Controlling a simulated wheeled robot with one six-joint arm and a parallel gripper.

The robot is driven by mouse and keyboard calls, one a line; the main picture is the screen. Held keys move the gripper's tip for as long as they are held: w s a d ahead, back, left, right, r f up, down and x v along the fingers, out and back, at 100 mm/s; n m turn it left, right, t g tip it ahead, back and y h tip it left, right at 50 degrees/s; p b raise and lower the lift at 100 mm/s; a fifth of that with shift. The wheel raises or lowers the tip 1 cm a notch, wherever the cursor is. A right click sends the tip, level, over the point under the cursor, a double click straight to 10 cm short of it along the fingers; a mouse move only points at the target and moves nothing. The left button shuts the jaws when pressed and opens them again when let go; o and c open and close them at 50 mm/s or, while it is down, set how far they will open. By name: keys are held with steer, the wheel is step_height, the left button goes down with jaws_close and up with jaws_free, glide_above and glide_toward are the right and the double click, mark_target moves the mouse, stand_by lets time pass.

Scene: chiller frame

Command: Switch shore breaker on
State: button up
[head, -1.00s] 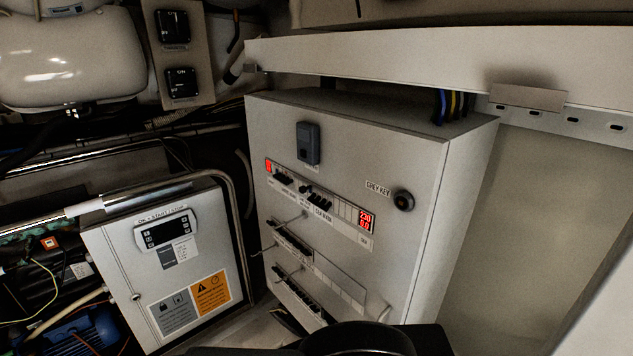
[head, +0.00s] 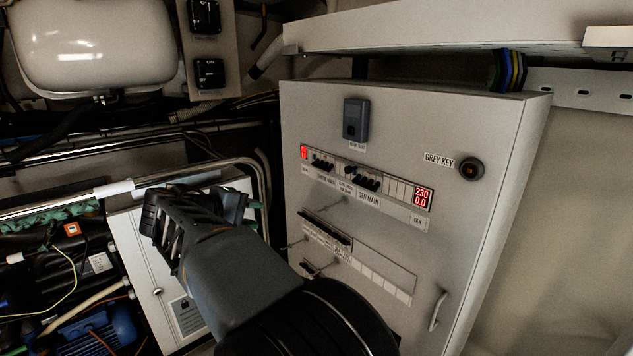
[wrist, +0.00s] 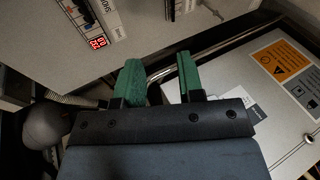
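The white electrical panel (head: 375,255) stands right of centre in the head view. Its upper breaker row holds the shore main breaker (head: 322,163), small black switches above a SHORE MAIN label, next to a lit red display (head: 304,152). The lever position is too small to tell. The wrist view shows this row at the upper left, with the breaker (wrist: 87,14) and red display (wrist: 97,43). My gripper (head: 250,208) is left of the panel, apart from the breaker. Its two green fingers are spread and empty in the wrist view (wrist: 160,76).
A GEN MAIN breaker group (head: 363,180) sits right of the shore group. A metal pipe (head: 262,180) and a controller box (head: 130,240) lie left.

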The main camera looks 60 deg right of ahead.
mark_target(325, 161)
steer(key=s+d+r+g+h, duration=0.1)
steer(key=d+r, duration=0.1)
steer(key=d, duration=0.4)
steer(key=s+d+r+m+g+h, duration=0.1)
steer(key=d+r, duration=0.1)
steer(key=d, duration=0.4)
steer(key=s+d+r+m+g+h, duration=0.1)
steer(key=s+d+r+g+h, duration=0.1)
steer(key=d, duration=0.4)
steer(key=shift+s+d, duration=0.1)
steer(key=shift+d, duration=0.2)
steer(key=shift+r, duration=0.1)
steer(key=shift+o, duration=0.2)
steer(key=shift+m, duration=0.3)
